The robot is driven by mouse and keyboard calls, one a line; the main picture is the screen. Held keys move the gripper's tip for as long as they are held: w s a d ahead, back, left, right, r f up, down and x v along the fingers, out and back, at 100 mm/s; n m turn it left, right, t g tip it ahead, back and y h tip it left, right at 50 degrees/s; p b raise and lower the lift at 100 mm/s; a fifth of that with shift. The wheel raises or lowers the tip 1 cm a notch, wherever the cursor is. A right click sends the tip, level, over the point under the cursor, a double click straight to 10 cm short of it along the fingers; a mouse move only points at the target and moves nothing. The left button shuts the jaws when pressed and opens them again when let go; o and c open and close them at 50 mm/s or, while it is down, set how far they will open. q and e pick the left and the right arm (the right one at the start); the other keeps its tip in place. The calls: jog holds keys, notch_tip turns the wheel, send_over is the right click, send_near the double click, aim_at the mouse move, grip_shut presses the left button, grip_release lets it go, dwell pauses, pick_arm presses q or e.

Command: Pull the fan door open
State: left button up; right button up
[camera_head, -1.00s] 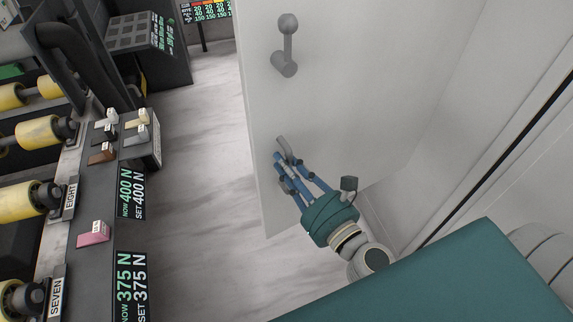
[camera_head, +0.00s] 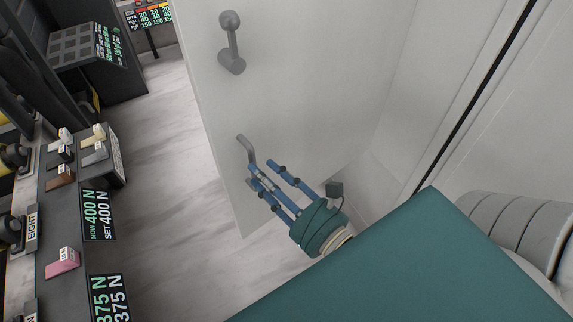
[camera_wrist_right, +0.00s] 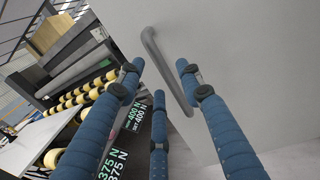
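The door is a pale grey panel (camera_head: 310,90) standing open, with its free edge at the left in the head view. A grey knob-ended lever (camera_head: 233,42) is on its upper part. A bent grey bar handle (camera_head: 246,150) is lower down, near the free edge. My right gripper (camera_head: 262,169) has blue fingers, spread apart, at the lower end of this handle. In the right wrist view the handle (camera_wrist_right: 165,68) shows beyond and between the spread fingers (camera_wrist_right: 160,74); contact cannot be told. My left gripper is not in view.
A console (camera_head: 62,225) with switches and number displays stands at the left. A dark machine (camera_head: 95,50) is behind it. Marble-look floor (camera_head: 170,200) is clear between console and door. A white wall (camera_head: 420,100) stands at the right.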

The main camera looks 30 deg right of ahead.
jog(key=s+d, duration=0.1)
jog(key=s, duration=0.5)
jog(key=shift+s, duration=0.4)
jog(key=shift+d, duration=0.1)
